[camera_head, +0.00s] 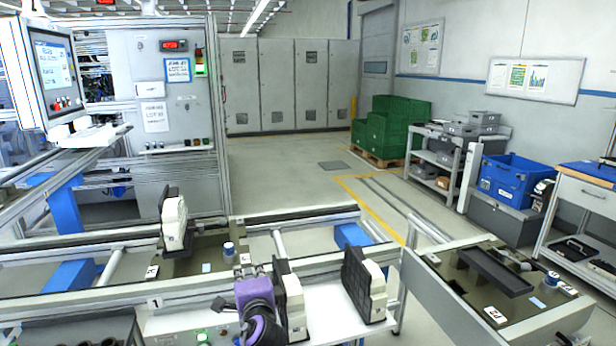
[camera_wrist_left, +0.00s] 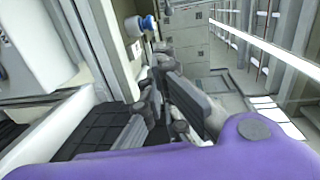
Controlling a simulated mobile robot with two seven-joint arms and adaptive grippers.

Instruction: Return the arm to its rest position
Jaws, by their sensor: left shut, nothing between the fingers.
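My left arm comes up from the bottom of the head view, with a purple wrist part (camera_head: 256,294). My left gripper (camera_head: 245,266) is at its far end, at the near rail of the line, partly hidden by the wrist. In the left wrist view, the grey fingers of my left gripper (camera_wrist_left: 160,72) are shut with nothing between them. The purple wrist part (camera_wrist_left: 250,145) fills the bottom of that view. My right gripper is not in view.
Black-and-white units (camera_head: 292,303) (camera_head: 363,285) stand close right of my left gripper. Another unit (camera_head: 174,222) and a blue-capped cylinder (camera_head: 229,252) are beyond it. A pallet station (camera_head: 440,285) with a black tray (camera_head: 494,272) lies right. Open floor (camera_head: 290,170) lies behind.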

